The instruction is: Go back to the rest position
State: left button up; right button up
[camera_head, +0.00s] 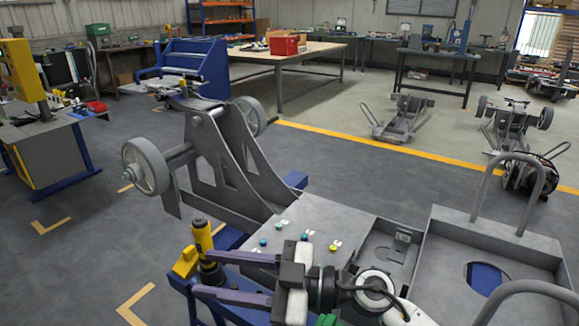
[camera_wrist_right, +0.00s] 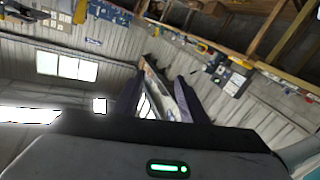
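My right gripper (camera_head: 203,274) reaches in from the lower right in the head view, its two purple fingers spread apart and pointing left. It also shows in the right wrist view (camera_wrist_right: 158,92), where nothing is held between the fingers. It is in front of the grey chassis (camera_head: 310,220) with its wheels and upright plates. A yellow and black tool (camera_head: 203,238) stands upright by the fingertips; I cannot tell whether they touch it. My left gripper is not in view.
Colored knobs (camera_head: 333,248) sit on the chassis top near my right arm. Curved grey tube handles (camera_head: 508,165) rise at the right. A grey and blue workbench (camera_head: 50,160) stands at the left. More chassis (camera_head: 402,120) stand on the floor behind. Dark floor at left is clear.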

jog(key=w+d+r+m+t+h, duration=0.2)
jog(key=w+d+r+m+t, duration=0.1)
jog(key=d+m+t, duration=0.35)
jog(key=w+d+r+m+t+h, duration=0.25)
jog(key=d+m+t, duration=0.25)
jog(key=t, duration=0.3)
jog(key=d+f+m+h, duration=0.8)
jog(key=d+f+h, duration=0.2)
jog(key=d+h, duration=0.3)
jog(key=s+d+f+g+h, duration=0.1)
jog(key=s+d+f+g, duration=0.65)
jog(key=s+f, duration=0.35)
jog(key=s+d+f+n+g, duration=0.1)
jog(key=s+f+g, duration=0.2)
jog(key=s, duration=0.5)
jog(key=s+f+n+g, duration=0.1)
jog(key=s+f+g, duration=0.25)
jog(key=s, duration=0.35)
jog(key=w+a+f+t+y, duration=0.3)
jog(key=w+a+f+t, duration=0.1)
jog(key=f, duration=0.7)
jog(key=shift+a+f+t, duration=0.25)
jog(key=shift+a+t, duration=0.4)
jog(key=shift+a, duration=0.3)
